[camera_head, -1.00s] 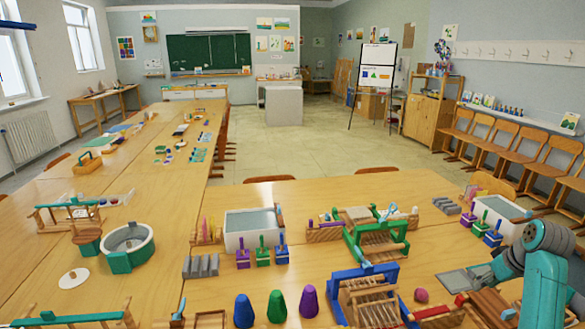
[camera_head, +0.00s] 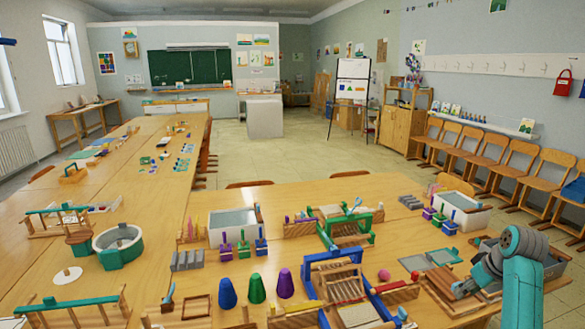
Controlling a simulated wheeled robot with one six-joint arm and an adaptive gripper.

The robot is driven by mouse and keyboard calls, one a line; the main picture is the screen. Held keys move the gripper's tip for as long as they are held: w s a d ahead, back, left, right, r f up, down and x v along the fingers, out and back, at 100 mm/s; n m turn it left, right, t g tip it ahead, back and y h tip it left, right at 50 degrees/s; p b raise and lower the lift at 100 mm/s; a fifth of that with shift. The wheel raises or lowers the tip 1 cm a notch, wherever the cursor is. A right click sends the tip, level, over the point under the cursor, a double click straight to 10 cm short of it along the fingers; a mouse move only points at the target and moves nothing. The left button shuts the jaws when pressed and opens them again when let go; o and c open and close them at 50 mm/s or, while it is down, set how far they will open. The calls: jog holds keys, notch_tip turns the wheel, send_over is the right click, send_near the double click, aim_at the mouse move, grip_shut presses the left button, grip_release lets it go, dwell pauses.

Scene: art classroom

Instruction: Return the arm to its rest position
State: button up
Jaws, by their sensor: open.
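My arm stands at the right front, a teal link with a grey ribbed joint (camera_head: 518,243) at its top. It bends over and reaches down to the left. My gripper (camera_head: 465,289) is small and dark at the lower end, above the table's right front part. Its fingers are hard to make out, but it looks open, and I see nothing held in it. Whether it touches the wooden item under it I cannot tell.
The near table carries blue (camera_head: 228,293), green (camera_head: 257,288) and purple (camera_head: 285,283) cones, a blue-framed loom (camera_head: 335,280), a green-framed loom (camera_head: 345,232) and a pink ball (camera_head: 384,275). A grey bin (camera_head: 489,247) stands behind my arm. Chairs (camera_head: 517,165) line the right wall.

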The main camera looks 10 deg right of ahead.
jog(key=s+a+f+m+t+h, duration=0.1)
jog(key=s+a+f, duration=0.3)
jog(key=a+f, duration=0.7)
jog(key=s+a+f+t+h, duration=0.15)
jog(key=s+a+f, duration=0.25)
jog(key=a+f, duration=0.75)
jog(key=s+a+f+t, duration=0.35)
jog(key=s+a, duration=0.55)
jog(key=s, duration=0.4)
jog(key=s+a+r+t+y, duration=0.1)
jog(key=s+a+r, duration=0.35)
jog(key=s, duration=0.45)
jog(key=s+a+r+t, duration=0.1)
jog(key=s+a+r, duration=0.3)
jog(key=s, duration=0.5)
jog(key=s+a+r+t+y, duration=0.1)
jog(key=s+r+t, duration=0.1)
jog(key=s+r, duration=0.4)
notch_tip(320, 180, up, 5)
jog(key=shift+s+f+n, duration=0.15)
jog(key=shift+s+n, duration=0.15)
jog(key=shift+s, duration=0.1)
